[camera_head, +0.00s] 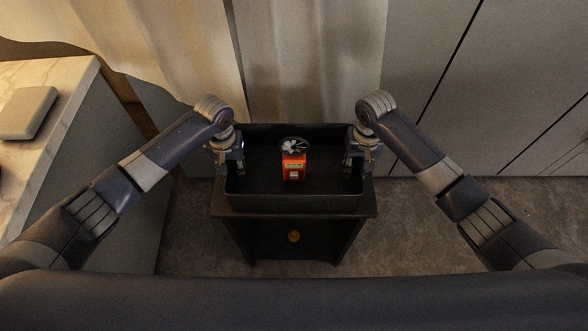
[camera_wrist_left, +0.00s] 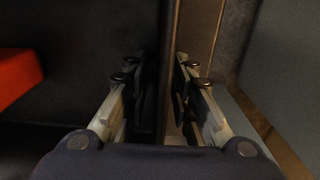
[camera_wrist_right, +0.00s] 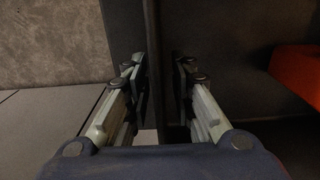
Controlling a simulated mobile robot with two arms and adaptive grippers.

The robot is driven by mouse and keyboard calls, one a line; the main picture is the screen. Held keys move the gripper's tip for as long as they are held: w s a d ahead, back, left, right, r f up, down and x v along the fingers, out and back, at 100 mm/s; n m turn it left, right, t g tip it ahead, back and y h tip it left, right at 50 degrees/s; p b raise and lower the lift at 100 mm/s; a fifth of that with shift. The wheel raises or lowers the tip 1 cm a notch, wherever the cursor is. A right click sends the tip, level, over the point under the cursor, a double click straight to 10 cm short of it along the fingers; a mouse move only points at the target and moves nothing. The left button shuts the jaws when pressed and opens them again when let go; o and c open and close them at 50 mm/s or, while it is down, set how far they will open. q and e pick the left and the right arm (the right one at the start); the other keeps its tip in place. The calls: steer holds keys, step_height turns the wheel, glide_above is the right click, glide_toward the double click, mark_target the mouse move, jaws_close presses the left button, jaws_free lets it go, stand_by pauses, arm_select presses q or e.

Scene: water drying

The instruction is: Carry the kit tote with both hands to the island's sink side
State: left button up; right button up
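The kit tote (camera_head: 290,202) is a black, open-topped rectangular box on a small dark cabinet. An orange box (camera_head: 294,168) and a dark item with a pale pattern (camera_head: 293,146) are inside it. Part of the orange box shows in the left wrist view (camera_wrist_left: 15,72) and right wrist view (camera_wrist_right: 298,72).
The dark cabinet (camera_head: 294,237) has a round orange-brown knob. A marble-topped counter (camera_head: 75,90) with a grey pad (camera_head: 27,112) stands at left. Pale curtains (camera_head: 300,60) hang behind the tote, grey panels (camera_head: 470,80) at right. Carpet (camera_head: 420,220) is clear at right.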

arm_select(q)
jaws_close()
arm_select(e)
jaws_close()
arm_select(q)
steer(key=shift+r, duration=0.15)
arm_select(e)
steer(key=shift+r, duration=0.15)
